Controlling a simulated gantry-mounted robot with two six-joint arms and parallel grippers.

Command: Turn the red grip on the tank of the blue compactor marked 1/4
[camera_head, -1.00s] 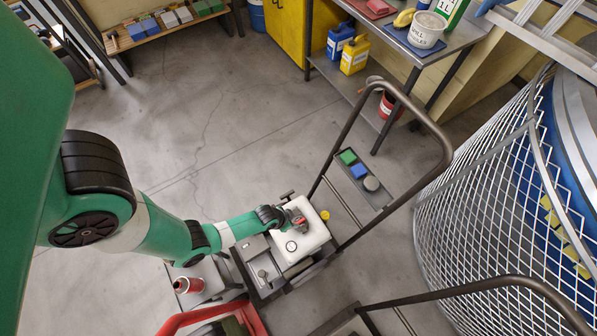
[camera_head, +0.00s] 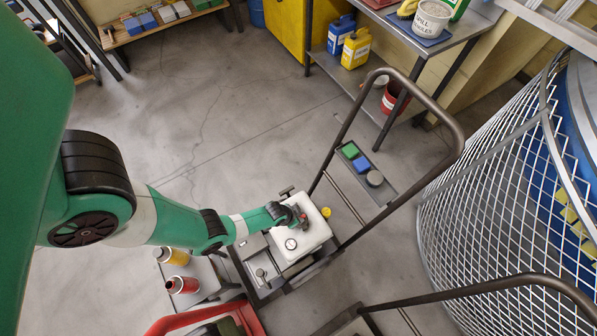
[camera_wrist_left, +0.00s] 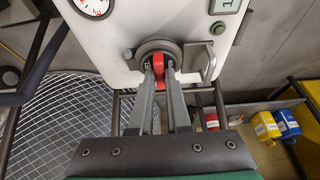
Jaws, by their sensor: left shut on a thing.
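The white tank (camera_head: 306,248) sits on a compactor with a long dark handle, low in the middle of the head view. It also shows in the left wrist view (camera_wrist_left: 112,52), with a gauge (camera_wrist_left: 92,4) and a display partly cut off, reading "1" at its visible edge. The red grip (camera_wrist_left: 158,64) sits on a round dark dial on the tank's face. My left gripper (camera_wrist_left: 163,84) is shut on the red grip, one finger on each side. In the head view my left gripper (camera_head: 299,217) reaches the tank. My right gripper is not in view.
The compactor's looped handle (camera_head: 459,125) rises to the right, and another handle (camera_head: 530,280) stands in front. A wire-mesh guard (camera_head: 480,205) fills the right side. Open floor lies behind.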

